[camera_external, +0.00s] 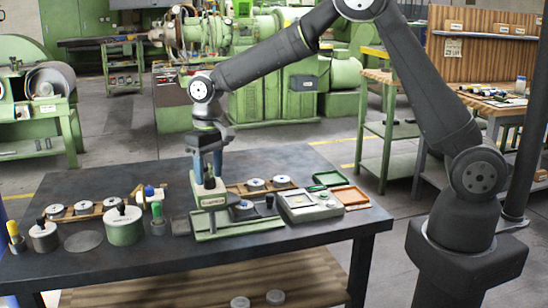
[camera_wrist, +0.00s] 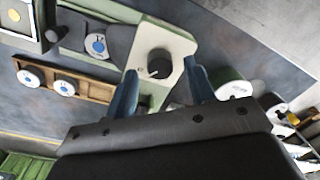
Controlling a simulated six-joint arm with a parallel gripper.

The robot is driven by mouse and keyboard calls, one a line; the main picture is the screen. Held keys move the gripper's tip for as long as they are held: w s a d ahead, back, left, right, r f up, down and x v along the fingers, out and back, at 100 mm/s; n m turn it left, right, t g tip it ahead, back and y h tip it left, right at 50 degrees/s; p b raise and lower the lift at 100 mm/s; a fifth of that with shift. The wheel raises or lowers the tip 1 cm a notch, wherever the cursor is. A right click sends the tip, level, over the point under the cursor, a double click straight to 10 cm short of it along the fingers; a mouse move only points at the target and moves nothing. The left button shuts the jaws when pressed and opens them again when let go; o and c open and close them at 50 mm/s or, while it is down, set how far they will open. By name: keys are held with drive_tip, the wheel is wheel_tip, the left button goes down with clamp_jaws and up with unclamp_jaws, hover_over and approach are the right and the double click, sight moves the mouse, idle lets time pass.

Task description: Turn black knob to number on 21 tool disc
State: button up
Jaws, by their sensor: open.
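The black knob (camera_wrist: 158,64) has a white pointer mark and sits on a pale green housing (camera_wrist: 176,44) in the wrist view. My gripper (camera_wrist: 160,70) is open, with one blue finger on each side of the knob and visible gaps between. In the external view my gripper (camera_external: 209,178) points down over the pale green machine (camera_external: 211,223). A tool disc (camera_wrist: 95,44) with a blue-marked white centre lies on the machine beside the housing; it also shows in the external view (camera_external: 243,206). I cannot read its number, nor any scale around the knob.
Wooden racks with more discs (camera_wrist: 48,87) stand behind the machine, and another rack (camera_external: 83,211) is at the left. A grey-green box (camera_external: 309,205) stands right of the machine. A green cylinder (camera_external: 124,227) and small bottles are at the left. The table's front right is clear.

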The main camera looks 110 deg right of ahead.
sight(209, 178)
wheel_tip(209, 178, up, 16)
drive_tip(key=shift+s+d+r, duration=0.2)
drive_tip(key=shift+s+d, duration=0.05)
drive_tip(key=shift+s, duration=0.05)
idle(0.4)
drive_tip(key=f, duration=1.7)
drive_tip(key=shift+w+a+f, duration=0.25)
drive_tip(key=shift+w+a, duration=0.05)
drive_tip(key=shift+f, duration=0.15)
drive_tip(key=shift+n, duration=0.9)
drive_tip(key=n, duration=0.6)
drive_tip(key=r, duration=0.8)
drive_tip(key=shift+d, duration=0.2)
idle(0.5)
